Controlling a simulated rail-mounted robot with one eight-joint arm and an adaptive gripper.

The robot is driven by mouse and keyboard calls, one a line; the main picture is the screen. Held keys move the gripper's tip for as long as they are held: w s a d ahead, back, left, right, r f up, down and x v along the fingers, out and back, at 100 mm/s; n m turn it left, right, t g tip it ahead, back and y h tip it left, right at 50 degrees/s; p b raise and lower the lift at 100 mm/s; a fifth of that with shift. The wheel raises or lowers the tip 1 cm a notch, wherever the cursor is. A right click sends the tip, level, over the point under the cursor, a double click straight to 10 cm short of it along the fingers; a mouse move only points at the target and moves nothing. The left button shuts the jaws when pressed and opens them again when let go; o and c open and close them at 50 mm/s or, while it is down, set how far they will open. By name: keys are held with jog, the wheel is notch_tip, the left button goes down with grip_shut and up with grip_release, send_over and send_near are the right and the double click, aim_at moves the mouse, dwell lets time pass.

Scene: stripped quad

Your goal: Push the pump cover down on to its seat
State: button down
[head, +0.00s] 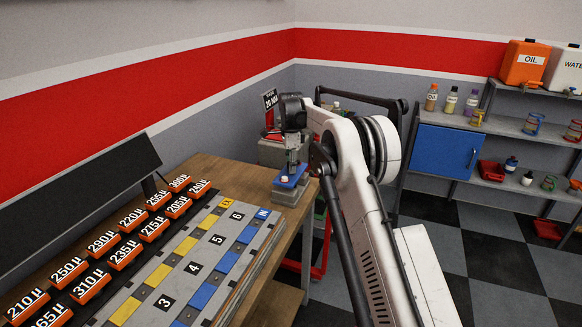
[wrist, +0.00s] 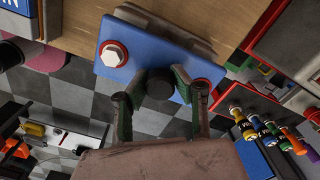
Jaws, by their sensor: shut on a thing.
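The pump cover (head: 292,178) is a blue plate over a grey block (head: 284,194) at the right end of the wooden bench. A dark round knob (wrist: 159,88) stands at the cover's near edge. My gripper (wrist: 157,92) has its fingers on either side of this knob, shut on it. In the head view my gripper (head: 292,163) points down onto the cover. Whether a gap remains beneath the cover is hidden.
A numbered grey rail (head: 208,255) and orange labelled blocks (head: 123,253) fill the bench to the left. A "20 NM" sign (head: 270,99) stands behind my gripper. Shelves (head: 478,122) with bottles are at the right. Bare bench wood (head: 232,185) shows left of the cover.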

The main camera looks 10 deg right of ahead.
jog(key=shift+f+b, duration=0.75)
jog(key=shift+f, duration=0.55)
jog(key=c, duration=1.4)
grip_release()
jog(key=shift+r, duration=0.1)
notch_tip(320, 180, up, 12)
jog(key=shift+f, duration=0.1)
